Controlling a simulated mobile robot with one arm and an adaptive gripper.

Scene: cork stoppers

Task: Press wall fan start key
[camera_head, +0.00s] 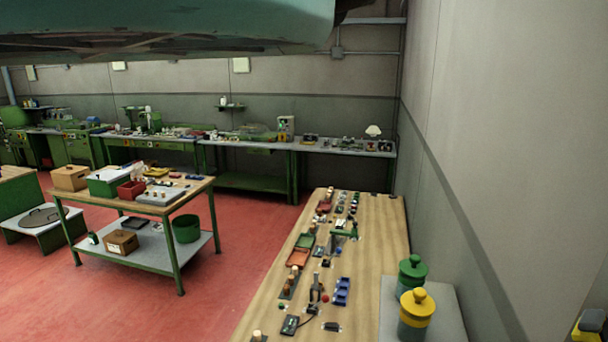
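I cannot make out a wall fan or a start key in the head view. A small grey box (338,52) with a conduit sits high on the back wall. Pale plates (241,65) hang further left on the same wall. They are too small and distant to show any keys. My gripper is not in view. A large teal shape (170,28), which I cannot identify, covers the top left and hides the upper back wall.
A long wooden table (375,235) with several small items runs along the right wall. Beside it, a grey surface (452,318) holds green (412,272) and yellow-lidded (417,308) canisters. A wooden-topped cart (95,194) stands left. Benches (345,150) line the back. Red floor (215,275) is clear between.

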